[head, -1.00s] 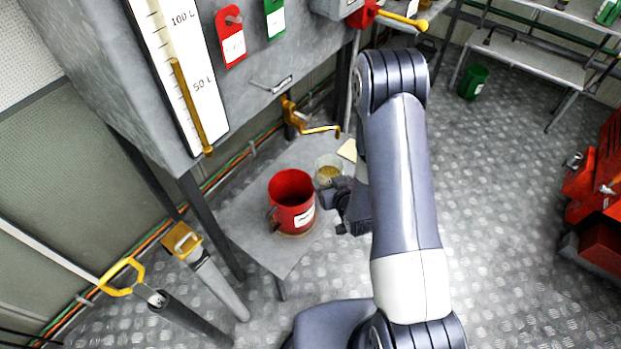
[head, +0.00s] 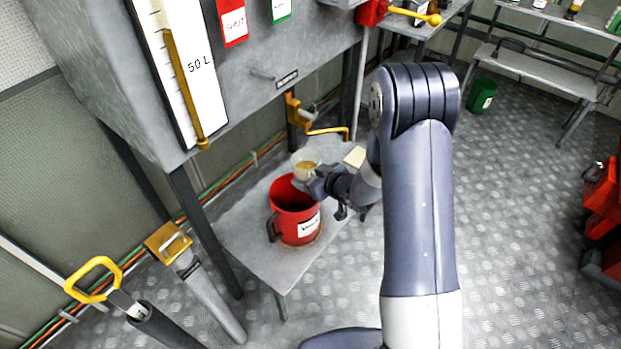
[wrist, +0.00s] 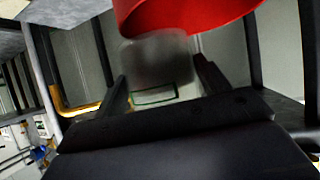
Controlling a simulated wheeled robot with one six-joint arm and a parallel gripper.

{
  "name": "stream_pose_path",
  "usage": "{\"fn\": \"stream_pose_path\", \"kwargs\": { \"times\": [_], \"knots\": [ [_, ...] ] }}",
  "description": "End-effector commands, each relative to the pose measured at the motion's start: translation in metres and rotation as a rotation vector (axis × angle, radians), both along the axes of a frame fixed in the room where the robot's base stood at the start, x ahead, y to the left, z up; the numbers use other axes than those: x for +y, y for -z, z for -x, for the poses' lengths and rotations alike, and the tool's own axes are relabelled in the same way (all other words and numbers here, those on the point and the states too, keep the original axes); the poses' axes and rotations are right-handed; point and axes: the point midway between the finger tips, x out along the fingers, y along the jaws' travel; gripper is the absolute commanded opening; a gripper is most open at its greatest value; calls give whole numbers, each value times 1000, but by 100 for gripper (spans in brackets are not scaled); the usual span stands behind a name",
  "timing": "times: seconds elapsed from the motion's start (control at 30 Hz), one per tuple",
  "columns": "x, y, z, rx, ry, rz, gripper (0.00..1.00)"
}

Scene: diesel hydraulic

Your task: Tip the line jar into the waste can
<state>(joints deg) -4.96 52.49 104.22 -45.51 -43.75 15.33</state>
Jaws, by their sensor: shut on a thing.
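The line jar (head: 305,160) is a small clear jar with amber liquid in it. My gripper (head: 312,182) is shut on it and holds it at the back right rim of the red waste can. The jar looks close to upright in the head view. In the wrist view the jar (wrist: 158,62) shows blurred and greyish between the two dark fingers (wrist: 160,85). The waste can (head: 296,222) is a red open-topped can with a handle and a white label, standing on the low grey table. Its red wall (wrist: 190,14) fills the top of the wrist view.
The low grey table (head: 262,255) has a pale pad (head: 355,156) at its back right. A yellow-handled tool (head: 95,280) stands front left.

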Motion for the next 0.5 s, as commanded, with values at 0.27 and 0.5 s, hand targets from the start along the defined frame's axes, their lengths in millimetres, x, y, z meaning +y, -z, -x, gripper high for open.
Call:
{"fn": "stream_pose_path", "kwargs": {
  "times": [0.27, 0.5],
  "knots": [
    [-2, 1, -3, -73, 0, 56, 40],
    [-4, -1, -5, -134, 0, 103, 40]
  ]
}}
